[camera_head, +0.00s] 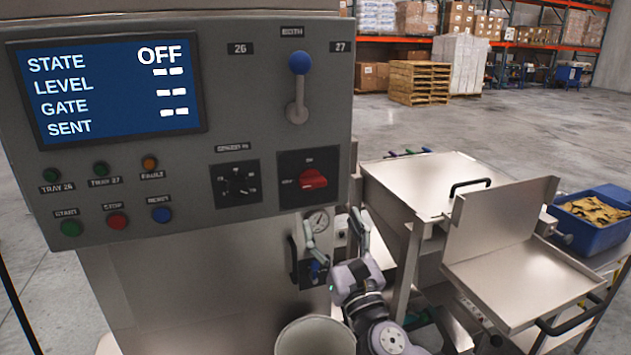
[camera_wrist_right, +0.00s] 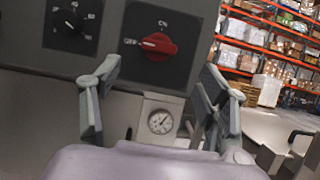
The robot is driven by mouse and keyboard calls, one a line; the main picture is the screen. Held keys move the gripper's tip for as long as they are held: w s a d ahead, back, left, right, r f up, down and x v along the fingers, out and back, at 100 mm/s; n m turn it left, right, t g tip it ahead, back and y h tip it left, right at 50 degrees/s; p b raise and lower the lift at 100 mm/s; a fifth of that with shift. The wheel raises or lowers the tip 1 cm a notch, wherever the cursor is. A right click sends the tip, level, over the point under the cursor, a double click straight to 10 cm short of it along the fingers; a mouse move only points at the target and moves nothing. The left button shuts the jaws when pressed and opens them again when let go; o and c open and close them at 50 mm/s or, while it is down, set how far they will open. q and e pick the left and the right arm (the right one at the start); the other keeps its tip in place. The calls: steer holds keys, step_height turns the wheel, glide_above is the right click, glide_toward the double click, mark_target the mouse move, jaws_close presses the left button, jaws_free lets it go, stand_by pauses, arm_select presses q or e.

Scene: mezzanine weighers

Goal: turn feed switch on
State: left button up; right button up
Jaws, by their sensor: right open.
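The feed switch looks to be the red rotary knob (camera_head: 313,180) on a black plate at the lower right of the grey control panel (camera_head: 180,225). Its bar lies nearly level, toward the left label; a label with "ON" stands above it. The panel's screen (camera_head: 108,86) reads STATE OFF. My right gripper (camera_head: 337,222) is open and empty, below the knob and apart from it. In the right wrist view the red knob (camera_wrist_right: 158,44) shows above and between the spread fingers. My left gripper is not in view.
A black dial (camera_head: 237,184) sits left of the knob, and a blue-balled lever (camera_head: 299,85) above. A gauge (camera_head: 317,220) is beside my right gripper. A round bin (camera_head: 315,337) stands below. A steel cart (camera_head: 430,180) and blue crate (camera_head: 597,222) stand right.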

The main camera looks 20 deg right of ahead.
mark_target(315, 184)
steer(key=p+x, duration=0.2)
steer(key=x, duration=0.8)
steer(key=c, duration=1.2)
steer(key=shift+o, duration=0.2)
